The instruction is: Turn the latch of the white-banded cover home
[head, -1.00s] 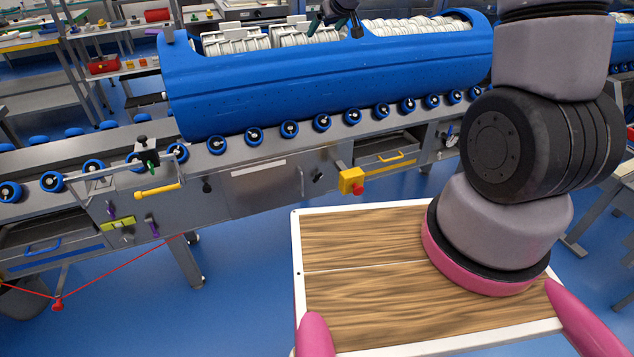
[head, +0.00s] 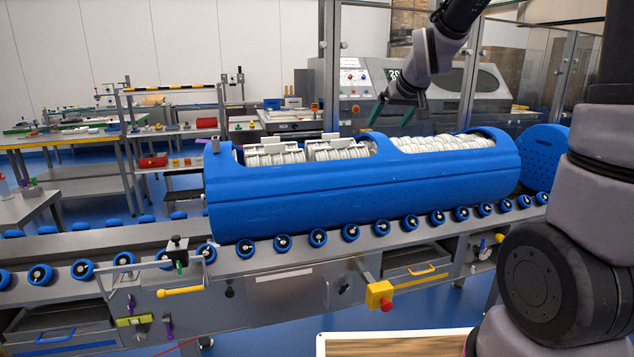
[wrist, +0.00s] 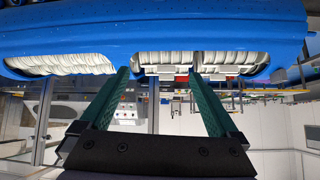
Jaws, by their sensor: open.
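A long blue tub carrier (head: 350,200) lies on the roller conveyor, with openings along its top. White ribbed pieces (head: 275,153) show through the left opening and more white ribs (head: 445,144) through the right one. I cannot make out a white-banded cover or its latch in either view. My gripper (head: 393,117) is above the back of the carrier near its middle, with green fingers apart and nothing between them. In the wrist view my gripper (wrist: 161,78) is open, and the blue carrier (wrist: 150,22) crosses the top of the picture.
A blue perforated round end (head: 546,155) stands right of the carrier. The conveyor's front carries a yellow box with a red button (head: 380,296) and a yellow handle (head: 181,291). Glass panels and a machine (head: 365,95) stand behind. Shelving (head: 175,125) is at back left.

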